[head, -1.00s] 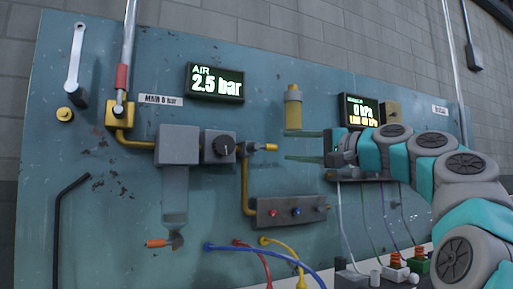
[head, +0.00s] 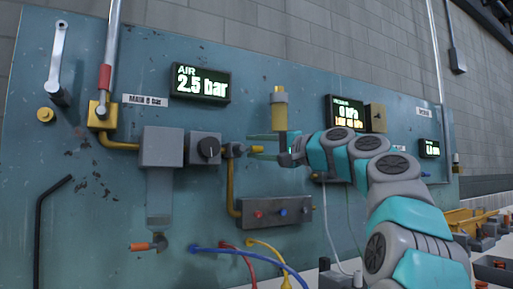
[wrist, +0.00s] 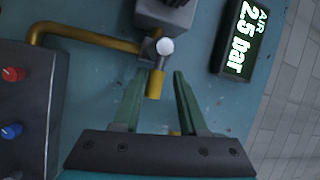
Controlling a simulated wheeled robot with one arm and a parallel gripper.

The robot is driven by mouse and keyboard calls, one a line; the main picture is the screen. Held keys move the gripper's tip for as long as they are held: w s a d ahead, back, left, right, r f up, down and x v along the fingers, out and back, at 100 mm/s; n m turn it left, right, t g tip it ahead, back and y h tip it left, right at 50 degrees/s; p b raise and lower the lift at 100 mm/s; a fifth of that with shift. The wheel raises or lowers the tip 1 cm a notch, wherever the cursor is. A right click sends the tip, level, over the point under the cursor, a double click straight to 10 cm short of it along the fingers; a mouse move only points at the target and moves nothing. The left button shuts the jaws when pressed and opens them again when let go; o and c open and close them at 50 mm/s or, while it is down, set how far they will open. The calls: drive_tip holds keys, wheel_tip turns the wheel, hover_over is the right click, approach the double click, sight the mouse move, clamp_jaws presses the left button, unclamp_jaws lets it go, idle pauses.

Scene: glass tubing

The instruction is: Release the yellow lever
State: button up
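The yellow lever (head: 257,150) is a short stub pointing right from the small valve fitting, beside the grey regulator block, in the head view. In the wrist view the yellow lever (wrist: 155,84) lies between my fingertips, closer to the left finger. I cannot tell whether that finger touches it. My gripper (head: 263,147) reaches in from the right with green fingers spread above and below the lever's end. The wrist view also shows my gripper (wrist: 162,76) open, with a clear gap beside the right finger.
The black regulator knob (head: 208,149) and grey block (head: 163,147) are left of the lever. A button box (head: 275,211) is below. The air display (head: 200,84) reads 2.5 bar.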

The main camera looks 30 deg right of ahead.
clamp_jaws()
drive_tip(key=shift+r, duration=0.1)
idle(0.3)
drive_tip(key=shift+f+m+t+p, duration=0.3)
drive_tip(key=shift+m+t, duration=0.1)
drive_tip(key=shift+m, duration=0.4)
drive_tip(key=shift+f+m, duration=0.15)
drive_tip(key=shift+m, duration=0.15)
drive_tip(key=shift+o, duration=1.1)
unclamp_jaws()
drive_tip(key=b+v, duration=0.1)
drive_tip(key=v, duration=0.6)
drive_tip(key=shift+s+d, duration=0.2)
drive_tip(key=shift+s, duration=0.15)
